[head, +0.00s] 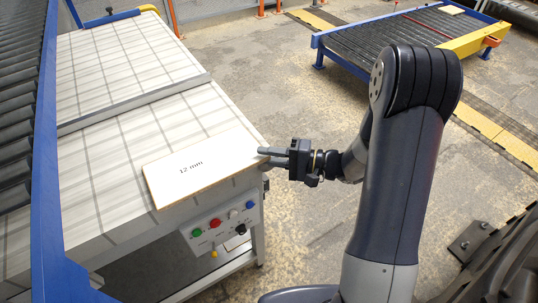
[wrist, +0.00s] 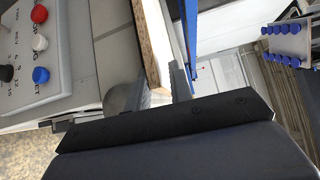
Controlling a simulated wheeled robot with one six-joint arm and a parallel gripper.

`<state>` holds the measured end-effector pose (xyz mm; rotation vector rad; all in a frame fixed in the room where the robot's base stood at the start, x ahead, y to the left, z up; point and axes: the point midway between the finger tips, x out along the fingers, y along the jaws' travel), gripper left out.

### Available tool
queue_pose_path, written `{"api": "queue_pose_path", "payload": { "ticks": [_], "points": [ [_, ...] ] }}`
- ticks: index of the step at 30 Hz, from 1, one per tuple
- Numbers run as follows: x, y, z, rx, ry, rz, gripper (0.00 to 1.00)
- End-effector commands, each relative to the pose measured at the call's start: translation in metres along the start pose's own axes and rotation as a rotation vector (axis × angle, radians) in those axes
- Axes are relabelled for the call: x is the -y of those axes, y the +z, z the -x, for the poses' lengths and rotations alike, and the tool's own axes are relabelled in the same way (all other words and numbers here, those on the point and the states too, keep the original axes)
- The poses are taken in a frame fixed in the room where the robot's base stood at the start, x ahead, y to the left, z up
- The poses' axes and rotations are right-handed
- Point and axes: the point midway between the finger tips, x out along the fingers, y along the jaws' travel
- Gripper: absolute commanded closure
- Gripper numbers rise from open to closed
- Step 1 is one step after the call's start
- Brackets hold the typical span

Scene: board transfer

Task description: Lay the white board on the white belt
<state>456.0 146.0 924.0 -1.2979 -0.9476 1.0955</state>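The white board (head: 205,168), marked "12 mm", lies flat on or just above the front right corner of the white belt (head: 120,140). Its right end reaches the belt's edge. My gripper (head: 266,158) is at that right end, its fingers apart, one above and one below the board's edge. In the wrist view, the board's brown edge (wrist: 152,45) runs between the two fingers, with a gap on one side. Any contact with the other finger is unclear.
A control panel (head: 222,224) with coloured buttons is on the front of the belt's frame. A blue-railed roller conveyor (head: 45,150) runs along the left. Another roller table (head: 400,40) stands at the back right. A grey bar (head: 135,103) crosses the belt behind the board.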

Motion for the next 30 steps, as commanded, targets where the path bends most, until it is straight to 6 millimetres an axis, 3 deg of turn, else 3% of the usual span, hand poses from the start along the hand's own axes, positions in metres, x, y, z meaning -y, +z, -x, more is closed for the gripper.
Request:
{"api": "queue_pose_path", "payload": {
  "ticks": [2, 30],
  "points": [
    [-0.008, 0.003, 0.000, 0.003, 0.016, -0.014, 0.62],
    [0.003, 0.002, 0.004, -0.016, 0.244, -0.009, 0.62]
  ]
}}
